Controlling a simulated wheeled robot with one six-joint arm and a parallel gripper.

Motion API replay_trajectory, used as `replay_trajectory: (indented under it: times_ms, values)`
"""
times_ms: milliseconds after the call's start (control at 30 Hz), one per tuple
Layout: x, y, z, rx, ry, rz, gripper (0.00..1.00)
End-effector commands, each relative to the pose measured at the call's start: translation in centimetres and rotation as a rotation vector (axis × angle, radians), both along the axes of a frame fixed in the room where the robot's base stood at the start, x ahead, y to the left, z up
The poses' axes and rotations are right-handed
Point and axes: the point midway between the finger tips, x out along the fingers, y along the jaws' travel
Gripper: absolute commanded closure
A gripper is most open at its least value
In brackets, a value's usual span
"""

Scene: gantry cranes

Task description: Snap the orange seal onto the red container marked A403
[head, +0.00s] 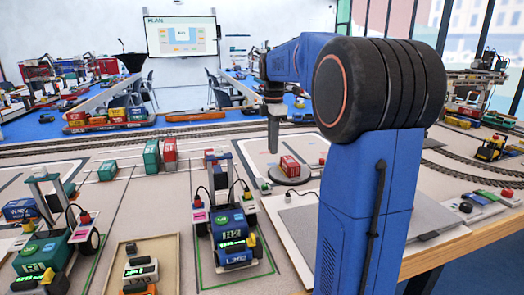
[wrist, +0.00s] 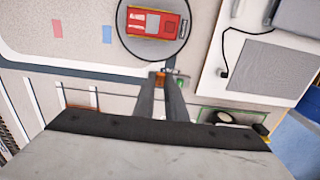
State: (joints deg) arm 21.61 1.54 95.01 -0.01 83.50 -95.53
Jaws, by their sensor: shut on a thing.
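A red container (head: 289,165) stands on a round grey disc (head: 293,179) right of the middle in the head view. In the wrist view the container (wrist: 155,22) is at the top, its marking too small to read. My gripper (wrist: 160,80) is shut on the small orange seal (wrist: 159,77), which shows between the fingertips, below the disc's rim (wrist: 152,60) in that picture. In the head view my gripper (head: 273,148) points down, above and left of the container. The seal cannot be made out there. The seal and container are apart.
A green and a red container (head: 169,150) stand on the table's left. A grey panel (wrist: 258,67) lies right of the disc. The layout left of the disc is mostly flat and clear.

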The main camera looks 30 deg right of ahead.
Motion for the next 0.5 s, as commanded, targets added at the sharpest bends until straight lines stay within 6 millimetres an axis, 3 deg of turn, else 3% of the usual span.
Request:
replay_trajectory:
  times_ms: [100,233,500]
  values:
    - [-1.0,-3.0,0.2,0.0,0.0,-0.005,1.0]
    - [-1.9,-5.5,0.5,0.0,-0.001,-0.004,1.0]
    - [-2.8,-7.5,0.5,0.0,-0.001,0.0,1.0]
